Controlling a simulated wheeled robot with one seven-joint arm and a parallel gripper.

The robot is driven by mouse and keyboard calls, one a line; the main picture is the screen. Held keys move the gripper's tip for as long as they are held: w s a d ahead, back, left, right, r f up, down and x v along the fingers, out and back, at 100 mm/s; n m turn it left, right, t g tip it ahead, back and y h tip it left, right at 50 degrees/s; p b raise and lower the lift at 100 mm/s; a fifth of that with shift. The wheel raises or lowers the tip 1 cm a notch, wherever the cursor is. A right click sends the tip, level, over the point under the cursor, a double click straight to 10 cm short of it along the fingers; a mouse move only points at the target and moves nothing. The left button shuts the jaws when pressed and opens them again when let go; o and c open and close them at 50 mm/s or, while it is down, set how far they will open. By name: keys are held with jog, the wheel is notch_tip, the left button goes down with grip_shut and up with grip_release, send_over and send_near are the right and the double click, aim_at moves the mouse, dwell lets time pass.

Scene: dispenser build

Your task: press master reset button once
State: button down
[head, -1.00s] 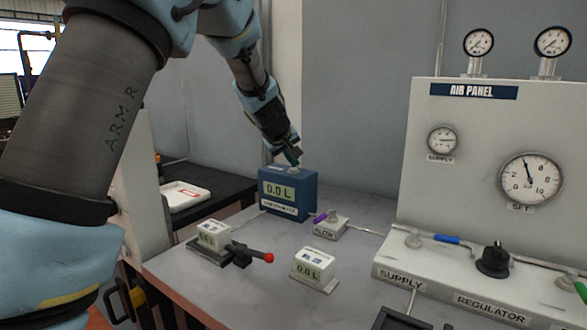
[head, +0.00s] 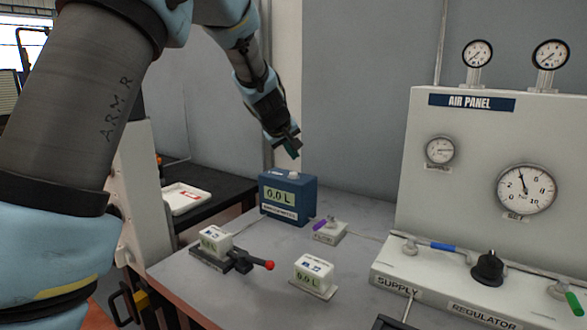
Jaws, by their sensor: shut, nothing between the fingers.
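A blue box (head: 301,207) with a display reading 0.0 L stands on the grey bench. A small pale button (head: 296,174) sits on its top. My gripper (head: 293,152) is shut and empty. It points down just above the button, with a small gap showing between them. The small label on the box's front is too blurred to read, so I cannot confirm from it that this is the master reset.
Small white display units stand in front, one (head: 314,274) at the middle and one (head: 214,241) beside a red-knobbed lever (head: 269,265). A purple-handled valve (head: 328,228) is right of the box. The air panel (head: 480,150) stands at right.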

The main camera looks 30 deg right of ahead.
jog(key=shift+r+p, duration=0.85)
jog(key=shift+r, duration=0.5)
jog(key=shift+a+f, duration=0.1)
jog(key=s+a+f+g+y, duration=0.1)
jog(key=a+f+y, duration=0.15)
jog(key=a, duration=0.85)
jog(key=s+a+f+y, duration=0.1)
jog(key=a+f, duration=0.3)
jog(key=a, duration=0.6)
jog(key=s+a+f+g+y, duration=0.1)
jog(key=s+a+f, duration=0.2)
jog(key=s+a, duration=0.5)
jog(key=s+a+f+g+y, duration=0.2)
jog(key=s+a, duration=0.6)
jog(key=a, duration=0.7)
jog(key=shift+s+f, duration=0.3)
jog(key=shift+f, duration=0.45)
jog(key=shift+w+d, duration=0.1)
